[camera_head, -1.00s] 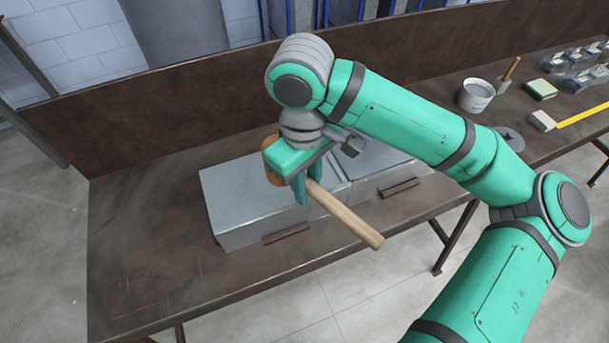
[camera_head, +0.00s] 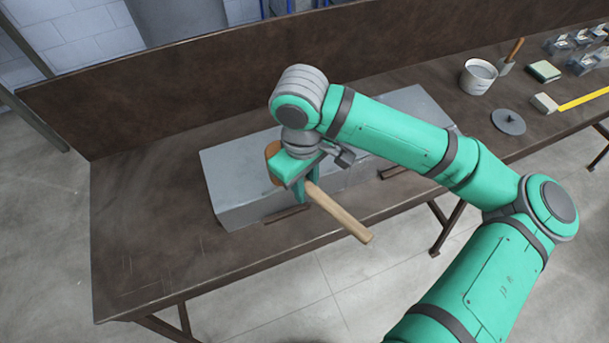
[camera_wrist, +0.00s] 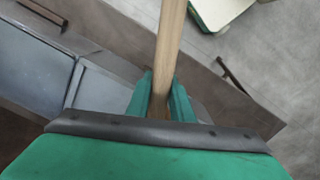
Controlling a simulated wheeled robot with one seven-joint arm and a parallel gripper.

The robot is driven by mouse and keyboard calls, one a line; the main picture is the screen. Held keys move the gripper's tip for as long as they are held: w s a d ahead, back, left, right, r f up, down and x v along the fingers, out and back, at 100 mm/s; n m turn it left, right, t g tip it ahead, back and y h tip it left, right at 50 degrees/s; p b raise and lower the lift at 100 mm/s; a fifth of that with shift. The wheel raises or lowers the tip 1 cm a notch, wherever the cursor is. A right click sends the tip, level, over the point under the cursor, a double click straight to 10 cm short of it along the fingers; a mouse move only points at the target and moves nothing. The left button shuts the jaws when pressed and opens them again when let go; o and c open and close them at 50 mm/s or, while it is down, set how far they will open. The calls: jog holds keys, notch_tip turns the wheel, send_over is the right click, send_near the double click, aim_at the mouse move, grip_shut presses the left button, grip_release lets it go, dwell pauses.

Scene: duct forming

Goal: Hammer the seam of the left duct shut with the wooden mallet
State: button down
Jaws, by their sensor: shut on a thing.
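My gripper (camera_head: 307,188) is shut on the handle of the wooden mallet (camera_head: 340,212). The handle points toward the bench's front edge. The round mallet head (camera_head: 273,158) shows at the left of my gripper, partly hidden by it. The left duct (camera_head: 233,183) is a grey metal box on the bench, under and left of my gripper. My gripper and the mallet cover part of its top. I cannot tell whether the mallet head touches it. In the wrist view, the handle (camera_wrist: 170,45) stands between both fingers (camera_wrist: 161,100). The seam cannot be made out clearly.
A second grey duct (camera_head: 412,103) adjoins on the right, partly behind my arm. Brown bars (camera_head: 287,214) lie along the ducts' front. The bench's left end (camera_head: 140,220) is clear.

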notch_tip(320, 180, down, 4)
notch_tip(320, 180, up, 9)
jog(key=shift+w+a+f, duration=0.1)
jog(key=shift+f, duration=0.1)
jog(key=w+d, duration=0.3)
jog(key=d, duration=0.8)
jog(key=shift+w+d+f, duration=0.15)
jog(key=shift+w+f, duration=0.05)
